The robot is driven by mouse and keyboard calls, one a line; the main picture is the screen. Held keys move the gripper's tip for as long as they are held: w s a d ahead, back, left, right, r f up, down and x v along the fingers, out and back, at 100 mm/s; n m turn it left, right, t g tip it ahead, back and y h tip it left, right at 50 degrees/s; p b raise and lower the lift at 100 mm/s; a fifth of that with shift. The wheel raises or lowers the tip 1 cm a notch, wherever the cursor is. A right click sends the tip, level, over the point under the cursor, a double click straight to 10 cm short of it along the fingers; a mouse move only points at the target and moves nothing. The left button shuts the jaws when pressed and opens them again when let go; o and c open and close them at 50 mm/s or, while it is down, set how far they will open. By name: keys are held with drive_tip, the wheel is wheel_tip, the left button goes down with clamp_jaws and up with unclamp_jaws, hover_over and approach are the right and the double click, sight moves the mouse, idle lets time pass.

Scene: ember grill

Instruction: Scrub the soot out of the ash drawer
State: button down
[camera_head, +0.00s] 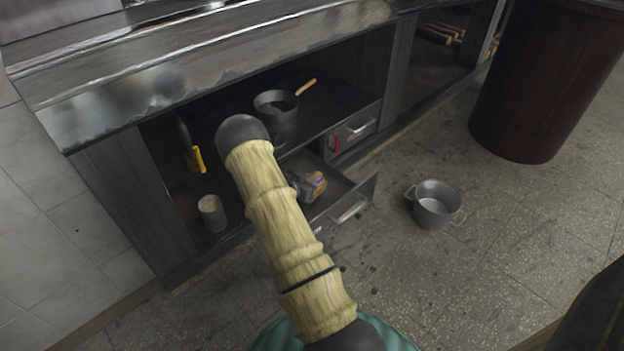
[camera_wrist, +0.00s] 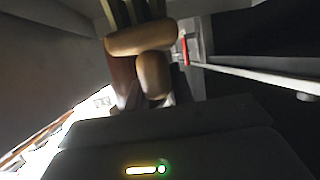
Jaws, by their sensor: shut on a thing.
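The ash drawer (camera_head: 368,192) is pulled out low in the grill's base, its front panel and handle facing right. My arm crosses the middle of the head view and hides the drawer's left part. My gripper (camera_wrist: 150,80) is shut on a brush (camera_wrist: 140,38) with a tan wooden body and dark bristles at the top of the wrist view. In the head view a small tan-and-grey shape, apparently the brush with my gripper, is at the drawer's opening. I cannot tell whether the bristles touch the drawer floor. Soot inside is hard to make out.
A saucepan (camera_head: 275,101) stands on the shelf. A grey cup (camera_head: 212,214) and a yellow-handled tool (camera_head: 196,160) are at left. A two-handled pot (camera_head: 436,204) and a dark red bin (camera_head: 540,85) stand at right.

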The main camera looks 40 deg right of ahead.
sight(322, 184)
drive_tip(key=shift+f+b, duration=1.45)
drive_tip(key=shift+f, duration=0.6)
drive_tip(key=shift+f+b, duration=0.35)
drive_tip(key=shift+f, duration=0.35)
drive_tip(key=shift+d, duration=0.1)
drive_tip(key=shift+w+d, duration=0.2)
drive_tip(key=shift+d, duration=1.95)
drive_tip(key=shift+f, duration=0.1)
drive_tip(key=shift+a, duration=0.1)
drive_tip(key=shift+s+a+f+p, duration=0.1)
drive_tip(key=shift+a+p, duration=0.35)
drive_tip(key=shift+a, duration=0.55)
drive_tip(key=shift+s+a+f+p, duration=0.1)
drive_tip(key=shift+a+p, duration=0.35)
drive_tip(key=shift+a, duration=0.75)
